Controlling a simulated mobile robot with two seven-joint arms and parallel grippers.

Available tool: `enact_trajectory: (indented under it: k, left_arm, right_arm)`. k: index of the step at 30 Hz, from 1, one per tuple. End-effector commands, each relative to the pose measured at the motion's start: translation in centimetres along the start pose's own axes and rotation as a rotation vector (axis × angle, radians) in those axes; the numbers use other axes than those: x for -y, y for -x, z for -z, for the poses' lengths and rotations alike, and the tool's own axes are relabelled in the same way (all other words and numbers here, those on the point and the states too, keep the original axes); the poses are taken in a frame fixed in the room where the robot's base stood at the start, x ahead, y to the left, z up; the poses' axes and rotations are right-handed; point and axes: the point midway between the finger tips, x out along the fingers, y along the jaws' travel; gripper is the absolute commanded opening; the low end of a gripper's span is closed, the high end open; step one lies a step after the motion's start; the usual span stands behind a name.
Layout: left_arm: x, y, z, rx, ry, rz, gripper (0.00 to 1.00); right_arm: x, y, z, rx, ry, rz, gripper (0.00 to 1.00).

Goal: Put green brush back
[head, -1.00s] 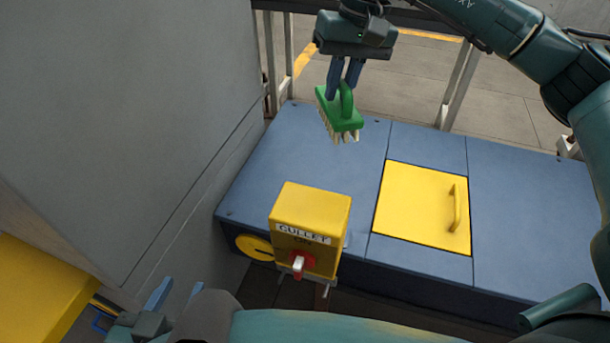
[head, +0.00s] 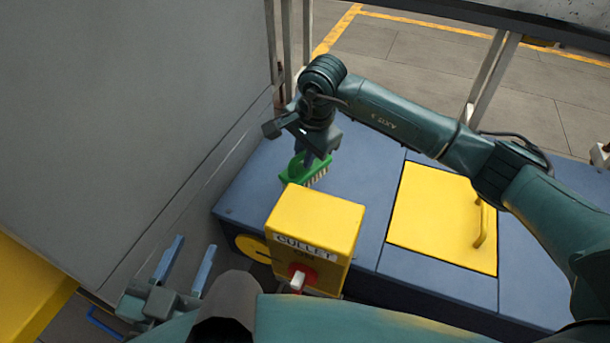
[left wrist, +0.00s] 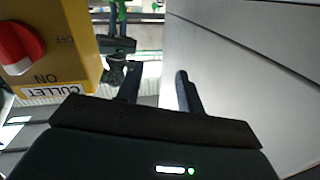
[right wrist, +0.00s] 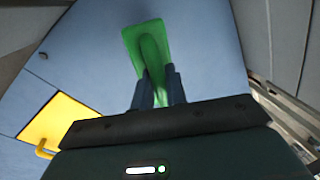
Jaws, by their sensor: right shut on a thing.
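The green brush (head: 293,172) has a loop handle and pale bristles. In the head view it is above the blue cabinet top, behind the yellow CULLET box. My right gripper (head: 312,160) is shut on the brush's handle. In the right wrist view the brush (right wrist: 148,40) extends away from between the fingers (right wrist: 158,88). Whether the bristles touch the cabinet cannot be told. My left gripper (head: 188,268) is open and empty at the lower left, left of the yellow box. In the left wrist view its fingers (left wrist: 160,90) are apart with nothing between them.
The yellow CULLET box (head: 315,225) with a red switch (head: 300,277) stands in front of the brush. A yellow hatch with a handle (head: 440,215) lies in the blue cabinet top (head: 365,150). A grey wall (head: 120,110) rises on the left.

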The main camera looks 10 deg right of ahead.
Motion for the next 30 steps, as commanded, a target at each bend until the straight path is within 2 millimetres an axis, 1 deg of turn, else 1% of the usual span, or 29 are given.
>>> enact_trajectory:
  k: [1,5,12,19,23,24,30]
  left_arm:
    - [-0.1,0.0,-0.1,-0.009,-0.004,-0.002,0.37]
    - [-0.2,0.0,0.0,-0.024,-0.009,-0.003,0.37]
    - [-0.6,0.0,0.0,-0.079,-0.026,-0.011,0.37]
    - [-0.6,0.0,0.2,-0.087,-0.027,-0.012,0.37]
    - [-0.7,0.0,-0.1,-0.09,-0.026,-0.012,0.37]
    - [-0.7,0.0,0.1,-0.094,-0.026,-0.013,0.37]
    - [-0.7,0.0,0.2,-0.096,-0.026,-0.013,0.37]
  right_arm:
    - [-0.1,-0.6,0.0,0.002,0.0,0.0,0.0]
    - [-0.2,-1.4,0.0,0.002,0.001,0.001,0.0]
    - [-0.9,-4.5,-0.1,0.002,0.002,0.0,0.0]
    - [-0.9,-4.5,0.0,0.001,0.002,0.003,0.0]
    - [-1.0,-4.9,0.0,0.0,0.003,0.002,0.0]
    - [-1.0,-4.9,0.0,0.001,0.003,0.001,0.16]
    - [-1.0,-4.8,0.0,0.001,0.002,0.0,0.32]
